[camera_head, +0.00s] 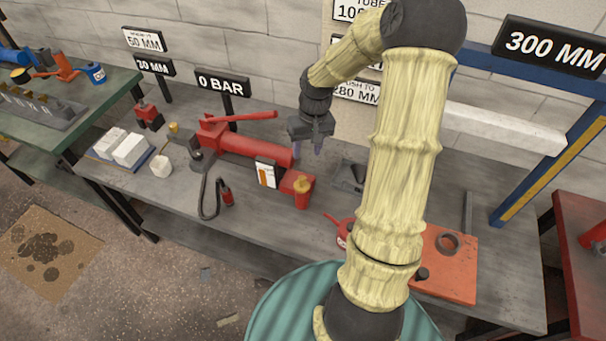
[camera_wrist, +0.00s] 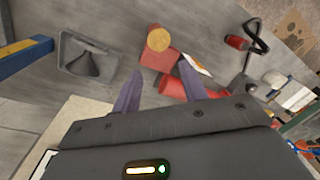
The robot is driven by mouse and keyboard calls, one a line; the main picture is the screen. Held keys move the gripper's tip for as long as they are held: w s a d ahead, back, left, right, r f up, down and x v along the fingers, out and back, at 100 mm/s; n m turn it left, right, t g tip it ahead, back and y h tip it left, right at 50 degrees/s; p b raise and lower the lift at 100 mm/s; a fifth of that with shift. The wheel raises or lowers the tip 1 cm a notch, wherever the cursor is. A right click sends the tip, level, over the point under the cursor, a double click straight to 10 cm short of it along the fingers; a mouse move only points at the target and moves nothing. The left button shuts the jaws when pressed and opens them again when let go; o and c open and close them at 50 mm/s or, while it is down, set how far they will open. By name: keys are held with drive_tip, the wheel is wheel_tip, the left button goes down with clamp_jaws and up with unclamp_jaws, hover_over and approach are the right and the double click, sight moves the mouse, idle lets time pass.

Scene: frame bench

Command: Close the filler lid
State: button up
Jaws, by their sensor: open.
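A red hand pump (camera_head: 255,150) lies on the grey bench, with a long red lever above its barrel. At its right end is a red block with a short upright red filler neck (camera_head: 302,197) topped by a yellow round piece (camera_head: 302,185). The yellow piece shows face-on in the wrist view (camera_wrist: 158,40); I cannot tell whether it is the lid or the filler's open mouth. My gripper (camera_head: 319,148) is open and empty, above and behind the pump's right end. In the wrist view its two purple fingers (camera_wrist: 161,82) point toward the red block and neck, apart from them.
A dark grey tray-like part (camera_head: 350,176) lies right of the pump. An orange plate (camera_head: 450,262) with a dark ring is farther right. A black hose (camera_head: 205,200) curls at the pump's left front. White blocks (camera_head: 130,149) and a 0 BAR sign (camera_head: 223,83) stand left.

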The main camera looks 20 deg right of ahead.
sight(302, 178)
drive_tip(key=f, duration=0.7)
drive_tip(key=a+f, duration=0.1)
drive_tip(key=f, duration=0.3)
drive_tip(key=shift+w+a+f, duration=0.1)
clamp_jaws()
